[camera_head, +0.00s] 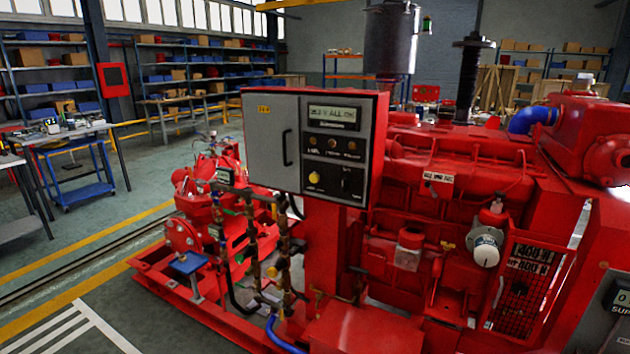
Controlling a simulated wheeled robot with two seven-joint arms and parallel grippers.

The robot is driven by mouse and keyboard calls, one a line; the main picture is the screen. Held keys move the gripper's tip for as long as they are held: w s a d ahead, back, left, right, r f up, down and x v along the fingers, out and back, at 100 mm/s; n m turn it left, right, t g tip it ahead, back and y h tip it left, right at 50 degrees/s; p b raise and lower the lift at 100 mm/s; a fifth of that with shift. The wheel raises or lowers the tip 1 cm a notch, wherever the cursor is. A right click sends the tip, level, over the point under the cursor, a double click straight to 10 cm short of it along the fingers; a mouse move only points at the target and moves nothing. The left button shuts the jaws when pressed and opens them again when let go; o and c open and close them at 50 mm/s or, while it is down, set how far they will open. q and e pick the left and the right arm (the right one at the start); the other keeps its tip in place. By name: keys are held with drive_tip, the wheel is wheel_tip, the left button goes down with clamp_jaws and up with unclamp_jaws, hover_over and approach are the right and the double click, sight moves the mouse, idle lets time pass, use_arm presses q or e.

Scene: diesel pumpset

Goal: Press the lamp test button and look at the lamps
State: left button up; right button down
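A control box (273,142) with a grey door and a red frame stands on a red post in the middle of the view. Its black panel (318,163) is on the right half. A lit display (333,113) at the top reads something like "ALL OK". Below it is a row of small lamps (332,143), dim brownish, none clearly lit. A round yellow button (314,178) sits at the lower left of the panel; its label is too small to read. A dark switch (346,182) is beside it. Neither gripper is in view.
The red diesel engine (455,165) fills the right. A red pump (205,225) with pipes and valves (255,240) stands in front and left of the box. Another panel (618,295) is cut off at the right edge. Open floor (120,285) lies at the lower left.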

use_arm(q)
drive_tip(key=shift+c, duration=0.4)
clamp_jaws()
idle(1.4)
